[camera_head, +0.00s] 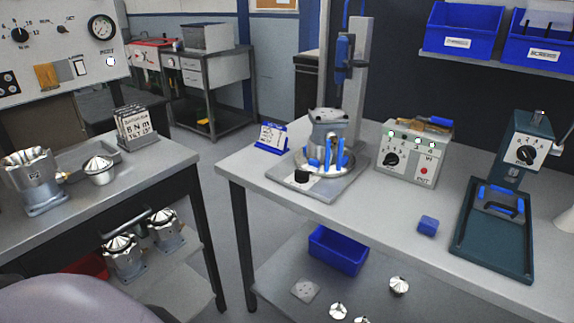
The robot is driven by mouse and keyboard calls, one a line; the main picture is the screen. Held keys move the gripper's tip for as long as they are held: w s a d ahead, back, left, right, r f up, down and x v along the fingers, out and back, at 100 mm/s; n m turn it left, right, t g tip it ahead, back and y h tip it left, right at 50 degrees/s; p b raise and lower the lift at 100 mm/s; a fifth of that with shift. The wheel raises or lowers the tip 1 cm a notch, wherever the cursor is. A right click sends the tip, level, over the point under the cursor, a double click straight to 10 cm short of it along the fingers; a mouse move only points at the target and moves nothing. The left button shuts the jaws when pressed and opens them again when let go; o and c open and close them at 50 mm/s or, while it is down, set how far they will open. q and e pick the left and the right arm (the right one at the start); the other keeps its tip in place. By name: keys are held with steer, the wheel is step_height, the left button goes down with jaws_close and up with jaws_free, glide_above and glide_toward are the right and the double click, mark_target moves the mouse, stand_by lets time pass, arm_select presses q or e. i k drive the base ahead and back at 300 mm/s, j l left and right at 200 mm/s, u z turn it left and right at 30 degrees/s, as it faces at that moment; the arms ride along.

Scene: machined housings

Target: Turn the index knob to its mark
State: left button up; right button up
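Several black knobs show, and I cannot tell for certain which is the index knob. One small black knob (302,176) sits at the front of the grey base plate (340,188) of the press stand, beside a pale label. A metal housing (327,128) stands on that plate's round fixture, among blue clamps. Another dial knob (391,159) is on the front of the grey control box (408,171). A third dial knob (525,155) is on the head of the teal machine (528,135). The marks are too small to read. Neither of my grippers is in view.
A blue block (428,225) lies on the right bench (385,230), before the control box. A blue sign (271,138) stands at its left edge. The left bench holds a housing (40,182) and a small metal part (99,171). A floor gap separates the benches.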

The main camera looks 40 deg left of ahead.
mark_target(300, 177)
steer(key=u, duration=0.95)
steer(key=z, duration=1.4)
steer(key=i+u, duration=0.1)
steer(key=u, duration=0.4)
steer(key=i+j+u, duration=0.1)
steer(key=u, duration=0.4)
steer(key=i+u, duration=0.15)
steer(key=u, duration=0.3)
